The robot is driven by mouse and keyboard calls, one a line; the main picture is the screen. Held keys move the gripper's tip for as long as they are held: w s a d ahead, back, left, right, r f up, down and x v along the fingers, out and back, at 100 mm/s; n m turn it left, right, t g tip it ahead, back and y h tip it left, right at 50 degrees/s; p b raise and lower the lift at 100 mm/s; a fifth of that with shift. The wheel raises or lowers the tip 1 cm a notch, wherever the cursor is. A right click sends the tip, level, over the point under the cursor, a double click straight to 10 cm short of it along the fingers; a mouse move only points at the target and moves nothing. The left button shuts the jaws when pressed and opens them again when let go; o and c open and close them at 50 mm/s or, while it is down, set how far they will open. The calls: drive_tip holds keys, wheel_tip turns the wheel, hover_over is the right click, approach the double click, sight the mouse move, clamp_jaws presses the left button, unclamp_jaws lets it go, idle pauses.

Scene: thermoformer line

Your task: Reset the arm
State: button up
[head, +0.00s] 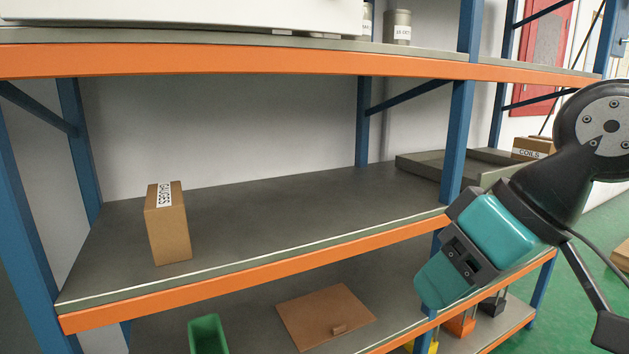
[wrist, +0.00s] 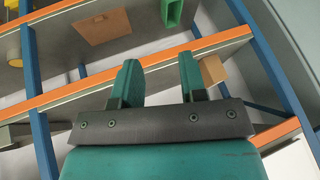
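My gripper (head: 437,288) is at the right of the head view, in front of the shelf rack and angled down to the left. In the wrist view its two teal fingers (wrist: 160,78) stand apart with nothing between them, so it is open and empty. My arm is bent, with its black joint at the right edge. A cardboard box labelled GAUGES (head: 168,225) stands upright on the middle shelf, well left of the gripper. The box also shows in the wrist view (wrist: 212,70), beyond one finger and apart from it.
The middle shelf (head: 280,215) is mostly bare, with an orange front beam (head: 270,267). A blue upright (head: 456,145) stands close behind my gripper. A brown board (head: 325,316) and green bin (head: 207,335) are on the lower shelf. A COILS box (head: 532,148) sits at the right.

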drive_tip(key=s+d+f+g+h+p, duration=0.1)
drive_tip(key=s+d+f+g+p, duration=0.15)
drive_tip(key=s+f, duration=0.4)
wheel_tip(320, 180, up, 14)
drive_tip(key=p, duration=1.2)
drive_tip(key=shift+s+a, duration=0.4)
drive_tip(key=shift+s, duration=0.05)
drive_tip(key=shift+a+n, duration=0.1)
drive_tip(key=shift+n, duration=0.2)
